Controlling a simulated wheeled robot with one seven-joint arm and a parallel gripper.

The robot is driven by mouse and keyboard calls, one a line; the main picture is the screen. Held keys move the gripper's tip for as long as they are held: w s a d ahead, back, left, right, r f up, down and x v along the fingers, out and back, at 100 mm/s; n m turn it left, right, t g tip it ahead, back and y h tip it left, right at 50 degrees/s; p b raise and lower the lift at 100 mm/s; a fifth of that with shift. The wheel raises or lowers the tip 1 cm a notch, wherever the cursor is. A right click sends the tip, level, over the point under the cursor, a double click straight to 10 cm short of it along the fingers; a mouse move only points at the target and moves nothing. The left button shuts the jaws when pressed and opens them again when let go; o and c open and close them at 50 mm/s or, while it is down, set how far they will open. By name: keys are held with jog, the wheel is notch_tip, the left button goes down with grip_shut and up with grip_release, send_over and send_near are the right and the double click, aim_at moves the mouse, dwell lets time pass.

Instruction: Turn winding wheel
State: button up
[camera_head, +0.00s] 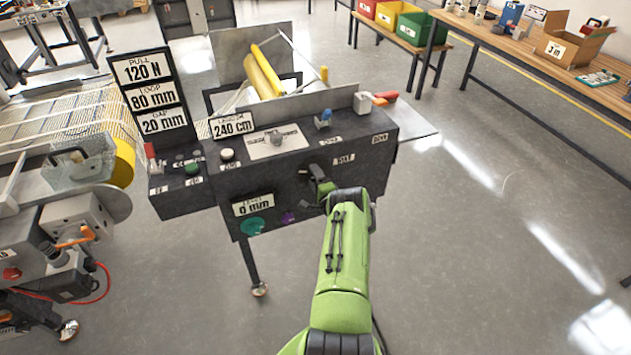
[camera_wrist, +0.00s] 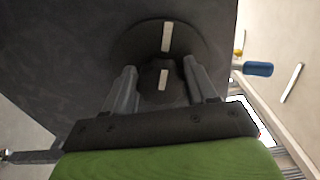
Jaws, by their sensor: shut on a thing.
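The winding wheel (camera_wrist: 148,42) is a dark round disc on the machine's dark panel in the wrist view. A white mark runs on its face, and a smaller round hub (camera_wrist: 158,92) with a second white mark stands out in front of it. My gripper (camera_wrist: 161,72) has one finger on each side of the hub and is shut on it. In the head view my green arm reaches to the front panel of the winding machine (camera_head: 285,190), where my gripper (camera_head: 318,178) hides most of the wheel.
The level display (camera_head: 253,205) reads 0 mm, and teal (camera_head: 252,226) and purple (camera_head: 289,217) knobs sit left of my gripper. The length display (camera_head: 232,125) reads 240 cm. A sign (camera_head: 148,95) shows 120 N, 80 mm and 20 mm. Open floor (camera_head: 480,250) lies to the right.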

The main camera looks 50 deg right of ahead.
jog(key=shift+m+b, duration=0.5)
jog(key=shift+m, duration=0.3)
jog(key=o, duration=1)
jog(key=shift+c, duration=0.2)
jog(key=p+v, duration=1)
jog(key=v, duration=0.5)
jog(key=shift+s+a, duration=0.2)
jog(key=shift+s, duration=0.1)
